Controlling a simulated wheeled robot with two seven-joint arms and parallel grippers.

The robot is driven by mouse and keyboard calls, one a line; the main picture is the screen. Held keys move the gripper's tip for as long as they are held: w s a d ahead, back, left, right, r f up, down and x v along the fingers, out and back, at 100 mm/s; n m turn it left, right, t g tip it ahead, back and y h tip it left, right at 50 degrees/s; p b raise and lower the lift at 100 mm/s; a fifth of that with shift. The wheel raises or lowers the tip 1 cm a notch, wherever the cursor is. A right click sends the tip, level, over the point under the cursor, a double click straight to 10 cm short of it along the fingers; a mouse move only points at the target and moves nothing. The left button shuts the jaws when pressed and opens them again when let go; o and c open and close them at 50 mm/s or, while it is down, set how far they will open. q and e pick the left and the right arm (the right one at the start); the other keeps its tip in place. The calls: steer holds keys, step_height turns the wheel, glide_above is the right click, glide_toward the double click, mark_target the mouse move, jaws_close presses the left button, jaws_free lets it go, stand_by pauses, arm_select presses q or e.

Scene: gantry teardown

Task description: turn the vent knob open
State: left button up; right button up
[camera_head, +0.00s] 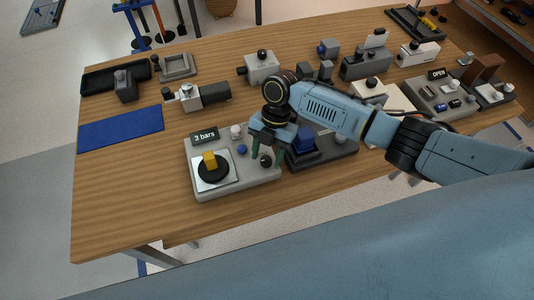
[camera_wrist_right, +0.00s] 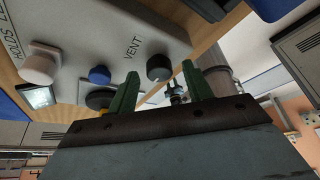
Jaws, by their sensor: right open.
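The vent knob (camera_wrist_right: 159,67) is a dark round knob beside the printed word VENT on a light grey unit (camera_head: 235,187). It also shows in the head view (camera_head: 265,160), at the unit's right side. My right gripper (camera_head: 267,160) points down over it, open, with green fingers. In the right wrist view the fingers (camera_wrist_right: 160,72) stand apart, one on each side of the knob in the picture. I cannot tell whether either finger touches it. My left gripper is in neither view.
The unit also carries a "3 bars" display (camera_head: 205,135), a yellow block on a black disc (camera_head: 212,172), a white knob (camera_head: 236,131) and a blue button (camera_head: 242,150). A dark grey fixture (camera_head: 335,147) stands close on the right. The wooden table (camera_head: 125,195) is clear at front left.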

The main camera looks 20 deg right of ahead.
steer(key=shift+f, duration=0.15)
steer(key=shift+c, duration=0.4)
steer(key=c, duration=0.9)
steer(key=m+p, duration=0.1)
steer(key=m+t+p, duration=0.1)
steer(key=m+p, duration=0.1)
steer(key=shift+s+r+y, duration=0.15)
steer(key=shift+r+y, duration=0.05)
steer(key=shift+y, duration=0.2)
steer(key=m+t+p, duration=0.1)
steer(key=m+p, duration=0.1)
steer(key=m, duration=0.1)
steer(key=m+t+p, duration=0.1)
steer(key=m+p, duration=0.2)
steer(key=shift+s+d, duration=0.1)
steer(key=m+t+p, duration=0.2)
steer(key=m+p, duration=0.2)
steer(key=m, duration=0.1)
steer(key=shift+s+p, duration=0.15)
steer(key=shift+p, duration=0.15)
steer(key=shift+f+m+t+h+p, duration=0.15)
steer(key=shift+m+t+p, duration=0.25)
steer(key=shift+m+p, duration=0.45)
steer(key=shift+r+m+t+h+p, duration=0.15)
steer(key=shift+m+t+p, duration=0.35)
steer(key=shift+m, duration=0.55)
steer(key=shift+f, duration=0.15)
